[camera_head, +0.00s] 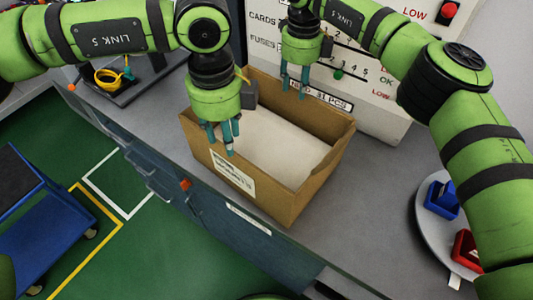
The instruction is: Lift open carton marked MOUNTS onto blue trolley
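The open brown carton (290,203) stands upright on the grey bench, with a pale sheet or filling inside. A white label (233,173) is on its near wall; its lettering is too small to read surely. My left gripper (222,140) is over the near wall's rim, fingers pointing down and spread; I cannot tell whether they touch the cardboard. My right gripper (294,88) is at the far wall's rim, its fingers down and apart. The blue trolley (35,245) is on the green floor at lower left, partly out of view.
A panel (385,100) with buttons stands behind the carton. A round grey tray (428,215) with blue and red bins is at right, partly behind my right arm. A dark stand (135,85) with yellow coils is at left. Green floor lies between bench and trolley.

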